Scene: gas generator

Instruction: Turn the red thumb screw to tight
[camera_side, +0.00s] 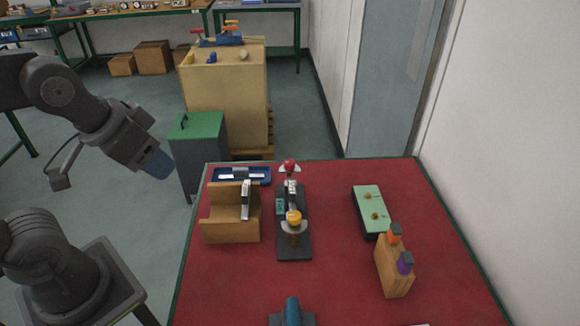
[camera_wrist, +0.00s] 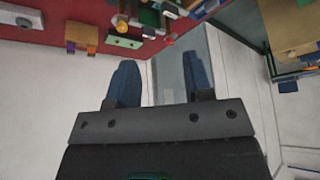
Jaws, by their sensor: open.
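The red thumb screw (camera_side: 290,165) sits at the far end of a dark, narrow apparatus (camera_side: 294,246) on the red table. A yellow knob (camera_side: 294,217) is on the same apparatus, nearer the camera. In the wrist view the red screw (camera_wrist: 168,39) is small, near the top, beyond my fingers. Whether the screw is tight cannot be told. My gripper (camera_side: 157,165) is up to the left of the table, well apart from the screw. In the wrist view my gripper (camera_wrist: 162,82) shows two blue fingers spread apart with nothing between them.
A wooden block (camera_side: 222,220) and a blue tray (camera_side: 266,172) stand left of the apparatus. A green block (camera_side: 366,196) and a wooden holder (camera_side: 394,279) with orange and purple-topped items stand right. A blue-and-grey item (camera_side: 291,312) is at the front. Bare table lies between.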

